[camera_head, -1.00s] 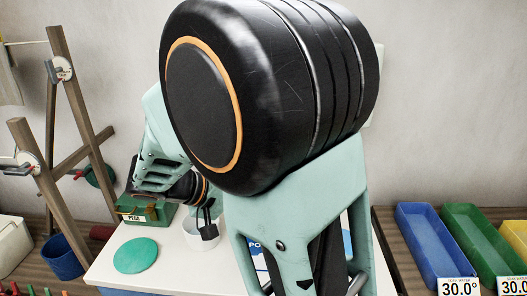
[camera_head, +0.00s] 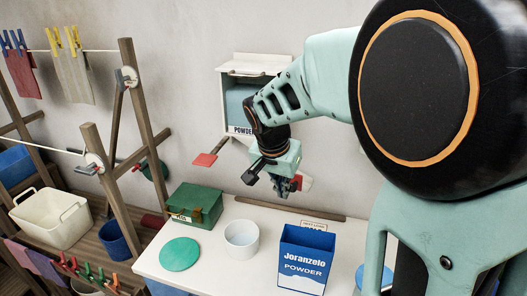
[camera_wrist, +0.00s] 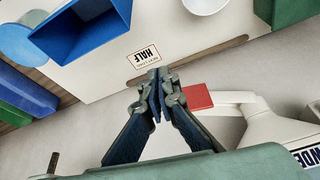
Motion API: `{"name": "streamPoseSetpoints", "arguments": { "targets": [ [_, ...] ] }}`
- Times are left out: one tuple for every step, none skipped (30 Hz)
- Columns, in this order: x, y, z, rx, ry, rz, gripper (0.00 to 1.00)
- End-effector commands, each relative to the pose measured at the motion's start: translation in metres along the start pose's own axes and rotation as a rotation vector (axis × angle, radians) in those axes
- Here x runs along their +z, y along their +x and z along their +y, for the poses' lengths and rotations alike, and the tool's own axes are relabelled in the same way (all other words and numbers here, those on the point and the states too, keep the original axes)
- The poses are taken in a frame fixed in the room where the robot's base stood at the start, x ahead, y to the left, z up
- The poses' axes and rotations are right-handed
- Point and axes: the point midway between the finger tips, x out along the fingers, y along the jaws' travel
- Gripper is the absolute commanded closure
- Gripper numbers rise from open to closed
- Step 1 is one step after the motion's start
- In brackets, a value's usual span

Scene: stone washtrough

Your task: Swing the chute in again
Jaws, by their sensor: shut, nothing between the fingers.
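A wall dispenser (camera_head: 240,105) with a white flap top and a POWDER label hangs above the table. In the wrist view its white funnel-shaped lower part (camera_wrist: 275,132) shows at lower right. A white bar with a red end (camera_wrist: 197,97) reaches out from it; the red end also shows beside my gripper in the head view (camera_head: 305,182). I cannot tell for sure whether this bar is the chute. My gripper (camera_wrist: 157,78) is shut and empty, pointing down over the table's back edge. The red end is close beside its fingers; contact is unclear.
The white table (camera_head: 215,262) holds a white bowl (camera_head: 241,240), a blue powder carton (camera_head: 305,262), a green box (camera_head: 195,205) and a green disc (camera_head: 180,254). A HALF card (camera_wrist: 143,55) lies near its back edge. A red paddle (camera_head: 205,159) sticks out left of the dispenser.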

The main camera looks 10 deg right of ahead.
Motion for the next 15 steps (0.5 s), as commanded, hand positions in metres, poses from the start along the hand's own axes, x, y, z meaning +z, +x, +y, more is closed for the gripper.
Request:
{"name": "streamPoseSetpoints", "arguments": {
  "targets": [
    [0.001,0.012,0.002,0.005,-0.001,-0.004,1.0],
    [0.001,0.018,0.001,0.005,-0.002,-0.004,1.0],
    [0.001,0.026,0.001,0.005,-0.002,-0.004,1.0],
    [0.001,0.033,0.002,0.005,-0.002,-0.004,1.0],
    [-0.004,0.034,0.001,0.003,0.0,-0.002,1.0],
    [-0.012,0.034,0.001,0.002,0.002,0.0,1.0],
    [-0.016,0.036,0.001,0.003,0.002,0.0,1.0],
    [-0.019,0.038,0.001,0.003,0.002,0.0,1.0],
    [-0.023,0.04,0.001,0.003,0.001,-0.001,1.0],
    [-0.026,0.041,0.001,0.003,0.001,-0.001,1.0],
    [-0.029,0.042,0.001,0.003,0.001,-0.001,1.0],
    [-0.031,0.043,0.001,0.002,0.001,0.0,1.0],
    [-0.033,0.044,0.001,0.002,0.0,0.0,1.0],
    [-0.034,0.045,0.001,0.002,0.0,-0.001,1.0],
    [-0.035,0.046,0.001,0.002,-0.001,-0.001,1.0]
  ]
}}
